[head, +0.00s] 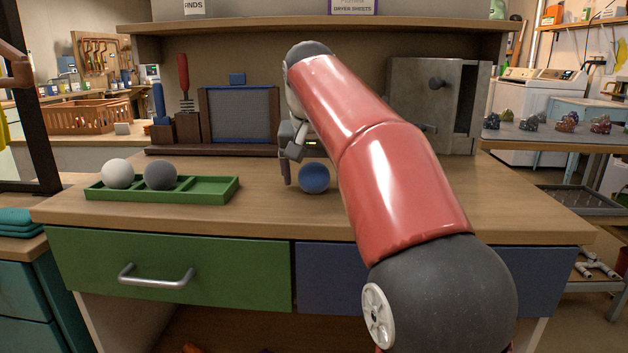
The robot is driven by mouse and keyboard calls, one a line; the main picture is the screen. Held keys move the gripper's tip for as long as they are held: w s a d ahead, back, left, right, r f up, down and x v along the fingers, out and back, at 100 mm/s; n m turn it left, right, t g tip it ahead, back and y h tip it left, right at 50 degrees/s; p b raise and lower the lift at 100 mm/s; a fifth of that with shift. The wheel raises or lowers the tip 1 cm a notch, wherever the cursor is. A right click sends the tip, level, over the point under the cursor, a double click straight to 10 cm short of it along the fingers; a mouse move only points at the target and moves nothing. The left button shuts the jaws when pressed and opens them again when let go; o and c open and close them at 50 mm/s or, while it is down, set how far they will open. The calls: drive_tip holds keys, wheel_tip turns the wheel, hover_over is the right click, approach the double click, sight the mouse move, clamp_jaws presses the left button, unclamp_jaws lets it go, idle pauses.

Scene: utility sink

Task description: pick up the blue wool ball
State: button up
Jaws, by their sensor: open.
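The blue wool ball (314,179) sits on the wooden counter, right of the green tray and partly close behind my red arm. My gripper (289,170) is just above and to the left of the ball, pointing down. One finger shows at the ball's left side; the other finger is hidden, so whether the fingers straddle the ball cannot be told. The gripper is open and the ball rests on the counter.
A green tray (212,190) holds a white ball (117,173) and a grey ball (160,175); its right compartment is empty. A framed dark panel (240,115) stands behind. A grey cabinet (423,95) with its door ajar stands at the back right. The counter between tray and ball is clear.

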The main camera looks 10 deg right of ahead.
drive_tip(key=c, duration=1.1)
drive_tip(key=shift+o, duration=0.2)
drive_tip(key=shift+r, duration=0.15)
